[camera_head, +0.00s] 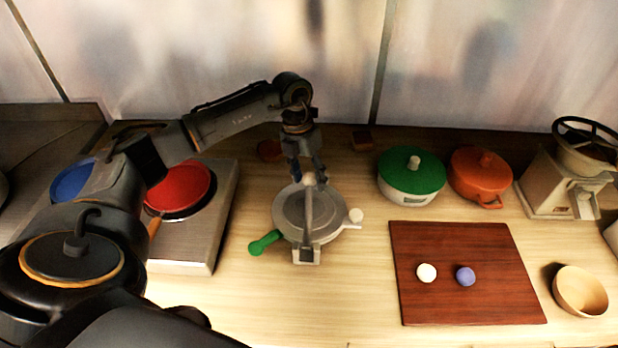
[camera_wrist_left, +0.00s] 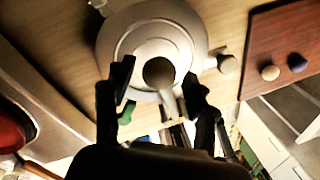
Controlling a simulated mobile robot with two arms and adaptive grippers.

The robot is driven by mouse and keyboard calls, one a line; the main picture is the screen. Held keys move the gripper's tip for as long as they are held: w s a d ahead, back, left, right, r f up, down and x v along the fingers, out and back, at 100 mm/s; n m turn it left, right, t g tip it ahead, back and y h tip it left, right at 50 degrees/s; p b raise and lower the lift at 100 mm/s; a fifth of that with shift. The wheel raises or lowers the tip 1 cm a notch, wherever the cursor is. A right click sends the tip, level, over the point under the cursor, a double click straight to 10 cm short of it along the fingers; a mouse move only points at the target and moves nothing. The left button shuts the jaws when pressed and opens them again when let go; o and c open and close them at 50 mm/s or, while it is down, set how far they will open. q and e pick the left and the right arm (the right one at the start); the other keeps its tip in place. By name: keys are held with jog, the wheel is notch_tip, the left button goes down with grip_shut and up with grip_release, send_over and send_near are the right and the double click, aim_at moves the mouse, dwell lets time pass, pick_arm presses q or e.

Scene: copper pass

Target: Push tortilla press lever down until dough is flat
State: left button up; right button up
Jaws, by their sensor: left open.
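The grey round tortilla press (camera_head: 290,208) stands on the counter, with a lever (camera_head: 308,212) lying across its top plate. The lever's pale round knob (camera_head: 309,179) is at the far side. My left gripper (camera_head: 307,175) is open and points down at this knob. My right gripper is not in view.
A green spatula-like handle (camera_head: 264,242) lies at the press's left, and a white knob (camera_head: 355,215) at its right. A red board (camera_head: 465,307) holds a white ball (camera_head: 427,272) and a blue ball (camera_head: 465,276). Green-lidded (camera_head: 410,175) and orange (camera_head: 480,175) pots stand behind.

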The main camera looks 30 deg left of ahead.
pick_arm(q)
notch_tip(320, 180, up, 11)
jog(key=a, duration=0.2)
dwell(0.6)
